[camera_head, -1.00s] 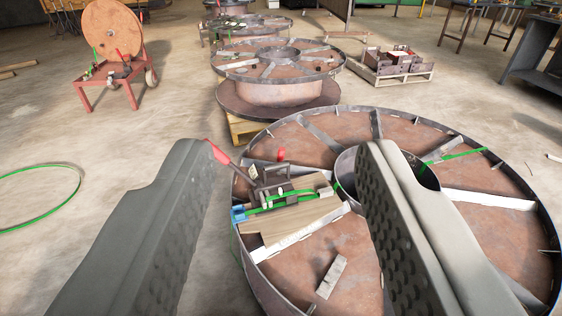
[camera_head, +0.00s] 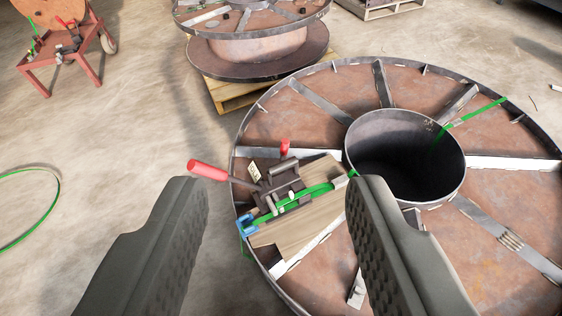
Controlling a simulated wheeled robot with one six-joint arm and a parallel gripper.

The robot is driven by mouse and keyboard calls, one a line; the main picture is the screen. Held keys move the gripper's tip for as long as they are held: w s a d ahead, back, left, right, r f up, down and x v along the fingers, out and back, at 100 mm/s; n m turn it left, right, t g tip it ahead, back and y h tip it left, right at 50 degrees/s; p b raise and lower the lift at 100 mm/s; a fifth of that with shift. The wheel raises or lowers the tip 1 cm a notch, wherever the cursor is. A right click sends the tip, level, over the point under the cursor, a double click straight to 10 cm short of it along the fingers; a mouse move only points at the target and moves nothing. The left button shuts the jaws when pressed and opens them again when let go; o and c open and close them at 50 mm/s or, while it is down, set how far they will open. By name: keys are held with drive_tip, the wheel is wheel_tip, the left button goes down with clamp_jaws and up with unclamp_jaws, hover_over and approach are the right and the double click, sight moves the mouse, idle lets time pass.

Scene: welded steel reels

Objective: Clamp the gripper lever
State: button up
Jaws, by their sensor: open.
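The lever (camera_head: 208,171) has a red handle and sticks out to the left from a dark metal strapping tool (camera_head: 281,186). A second, shorter red grip (camera_head: 285,147) stands on the tool's far side. The tool sits on a wooden block (camera_head: 304,220) on the near reel (camera_head: 497,193), with a green strap (camera_head: 318,190) running through it and a blue piece at its left end. My gripper (camera_head: 275,195) is open and empty. Its dark textured fingers flank the tool in the picture, apart from the lever; the exact depth gap is hard to tell.
The reel has a raised rim, metal spokes and an open central hub (camera_head: 405,155). Another reel (camera_head: 255,45) lies on a wooden pallet (camera_head: 232,95) behind. A red stand (camera_head: 65,50) is at the upper left. A green strap loop (camera_head: 55,190) lies on otherwise clear floor at left.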

drive_tip(key=w+f+g, duration=0.3)
drive_tip(key=w, duration=0.9)
drive_tip(key=m+g+y, duration=0.2)
drive_tip(key=g, duration=0.8)
hover_over(284, 148)
drive_tip(key=d, duration=0.2)
wheel_tip(284, 148, down, 31)
drive_tip(key=f, duration=0.5)
drive_tip(key=a+f, duration=0.1)
drive_tip(key=f, duration=0.5)
drive_tip(key=w+a+f, duration=0.1)
drive_tip(key=f, duration=0.5)
drive_tip(key=shift+w, duration=0.1)
drive_tip(key=shift+c, duration=0.3)
clamp_jaws()
